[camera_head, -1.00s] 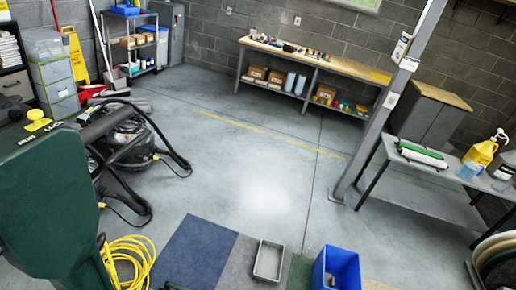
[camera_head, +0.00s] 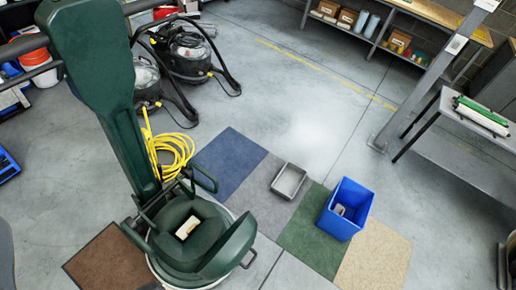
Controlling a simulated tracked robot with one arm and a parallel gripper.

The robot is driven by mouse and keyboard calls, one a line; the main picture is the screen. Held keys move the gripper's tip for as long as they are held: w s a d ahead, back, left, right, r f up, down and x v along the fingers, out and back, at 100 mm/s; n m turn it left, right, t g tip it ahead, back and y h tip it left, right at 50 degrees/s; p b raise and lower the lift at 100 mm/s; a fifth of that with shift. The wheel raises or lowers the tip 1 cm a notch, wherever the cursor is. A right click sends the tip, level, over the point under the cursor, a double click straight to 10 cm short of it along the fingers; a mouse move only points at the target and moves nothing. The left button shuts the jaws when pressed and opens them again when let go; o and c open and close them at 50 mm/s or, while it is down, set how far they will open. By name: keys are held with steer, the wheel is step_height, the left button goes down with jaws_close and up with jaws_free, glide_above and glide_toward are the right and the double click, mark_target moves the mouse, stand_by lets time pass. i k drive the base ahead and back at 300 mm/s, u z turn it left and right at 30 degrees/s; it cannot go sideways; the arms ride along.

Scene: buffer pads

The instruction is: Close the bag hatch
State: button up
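A dark green machine (camera_head: 108,90) with a tall column stands at left centre, its round base (camera_head: 165,250) near the bottom. The base top is open and shows a dark green hollow with a small cream block (camera_head: 187,228) in it. A green curved flap (camera_head: 232,248) sticks up at the right of the hollow; it looks like the bag hatch, standing open, though I cannot be sure. No bag can be made out. My gripper is not in view.
Several coloured floor pads lie right of the machine, including a blue one (camera_head: 228,165) and a green one (camera_head: 305,232). A grey tray (camera_head: 289,181) and a blue bin (camera_head: 346,208) stand on them. A yellow cord (camera_head: 172,148) coils behind the column. Black vacuums (camera_head: 190,50) stand farther back.

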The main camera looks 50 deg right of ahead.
mark_target(228, 253)
steer(key=k, duration=1.6)
steer(key=z, duration=0.6)
steer(key=i, duration=1)
steer(key=u, duration=0.1)
